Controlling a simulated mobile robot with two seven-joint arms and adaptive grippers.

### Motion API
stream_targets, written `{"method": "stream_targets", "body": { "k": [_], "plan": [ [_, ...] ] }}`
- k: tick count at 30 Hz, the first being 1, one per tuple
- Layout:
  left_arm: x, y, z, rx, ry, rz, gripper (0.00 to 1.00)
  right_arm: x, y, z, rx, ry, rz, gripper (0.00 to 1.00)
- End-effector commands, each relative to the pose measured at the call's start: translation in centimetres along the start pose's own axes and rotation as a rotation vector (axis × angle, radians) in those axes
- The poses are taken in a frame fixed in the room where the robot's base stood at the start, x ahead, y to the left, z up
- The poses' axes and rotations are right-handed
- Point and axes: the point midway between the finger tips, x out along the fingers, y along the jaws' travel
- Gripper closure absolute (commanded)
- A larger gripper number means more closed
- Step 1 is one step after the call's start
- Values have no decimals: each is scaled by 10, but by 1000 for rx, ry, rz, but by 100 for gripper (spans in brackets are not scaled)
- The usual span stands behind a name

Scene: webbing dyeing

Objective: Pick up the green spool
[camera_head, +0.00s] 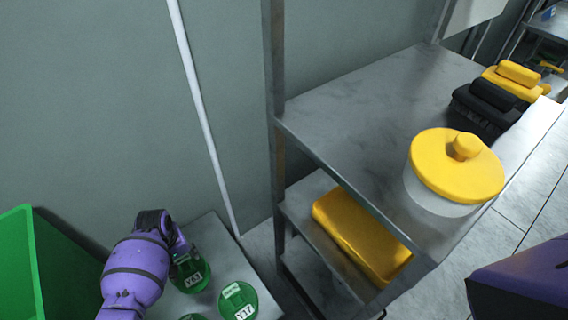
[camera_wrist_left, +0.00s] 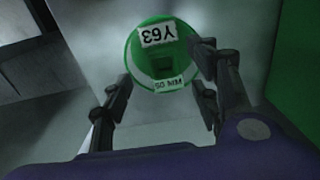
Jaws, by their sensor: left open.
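A green spool (camera_head: 189,272) with a white label stands on a grey surface at the lower left of the head view. My left gripper (camera_head: 178,243) is at this spool, partly covering it. In the left wrist view the spool (camera_wrist_left: 162,57) shows end-on, with labels reading Y63 and 50 MM. The open fingers of the left gripper (camera_wrist_left: 165,88) lie to either side of the spool; I cannot tell whether they touch it. A second green spool (camera_head: 238,301) with a label stands to its right, and a third (camera_head: 193,317) is cut off by the bottom edge.
A green bin (camera_head: 22,262) stands at the far left. A metal shelf (camera_head: 345,125) on the right carries a white pot with a yellow lid (camera_head: 455,168) and black and yellow bundles (camera_head: 487,105). A yellow block (camera_head: 360,235) lies on its lower shelf. A wall is behind.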

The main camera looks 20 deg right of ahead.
Motion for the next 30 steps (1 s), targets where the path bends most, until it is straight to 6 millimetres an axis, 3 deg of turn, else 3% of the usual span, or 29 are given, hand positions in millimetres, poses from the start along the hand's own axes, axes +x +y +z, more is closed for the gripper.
{"method": "stream_targets", "body": {
  "k": [8, 15, 23, 30],
  "plan": [
    [24, -4, -2, 0, 0, -1, 45, 17, -5, 3, -1, 8, -8, 60],
    [51, -6, -4, 0, -1, -1, 45, 38, -11, 21, -1, -18, -17, 60],
    [49, -5, -6, 0, 4, 1, 45, 37, -12, 13, 0, -3, -18, 60],
    [49, -5, -6, 0, 4, 1, 72, 37, -12, 12, 0, -1, -19, 60]
  ]
}}
